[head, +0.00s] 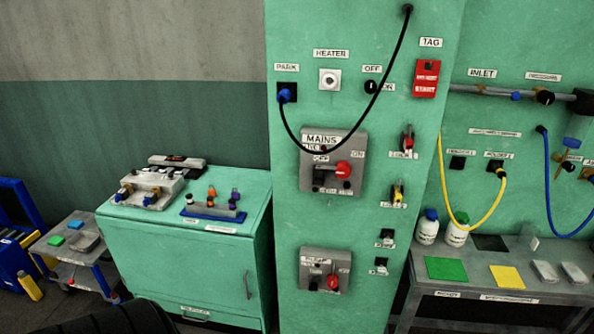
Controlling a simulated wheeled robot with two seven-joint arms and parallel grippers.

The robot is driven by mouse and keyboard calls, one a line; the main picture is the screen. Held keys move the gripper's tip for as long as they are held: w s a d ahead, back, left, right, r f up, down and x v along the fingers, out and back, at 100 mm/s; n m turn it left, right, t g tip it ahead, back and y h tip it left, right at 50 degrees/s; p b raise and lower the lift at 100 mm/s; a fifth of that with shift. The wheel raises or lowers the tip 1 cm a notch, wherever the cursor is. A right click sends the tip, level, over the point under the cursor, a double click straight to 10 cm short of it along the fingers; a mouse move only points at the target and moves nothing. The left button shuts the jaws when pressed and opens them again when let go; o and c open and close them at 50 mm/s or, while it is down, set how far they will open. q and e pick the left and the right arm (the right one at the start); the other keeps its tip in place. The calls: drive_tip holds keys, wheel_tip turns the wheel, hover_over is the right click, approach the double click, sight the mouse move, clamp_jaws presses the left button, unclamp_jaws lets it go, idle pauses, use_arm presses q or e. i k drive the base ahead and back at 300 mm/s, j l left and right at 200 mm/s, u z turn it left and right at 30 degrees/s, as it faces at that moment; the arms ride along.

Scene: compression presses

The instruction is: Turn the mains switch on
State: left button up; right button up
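The mains switch (310,186) is a grey box on the green column, under a MAINS label, with an OFF label at left and an ON label at right. Its red knob (343,170) sits right of the box's middle, with a dark part to its left. I cannot tell for sure which position the handle is in. A black cable (369,110) loops down across the top of the box from the column's top to a blue plug (285,95) at the PARK socket. Neither of my grippers is in view.
A smaller grey box with a red handle (332,282) is lower on the column. A red tag (426,78) hangs at upper right. A green cabinet (215,263) stands left, a grey bench (470,292) right. A black ribbed shape fills the bottom left edge.

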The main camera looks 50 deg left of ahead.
sight(343, 169)
drive_tip(key=u, duration=1.2)
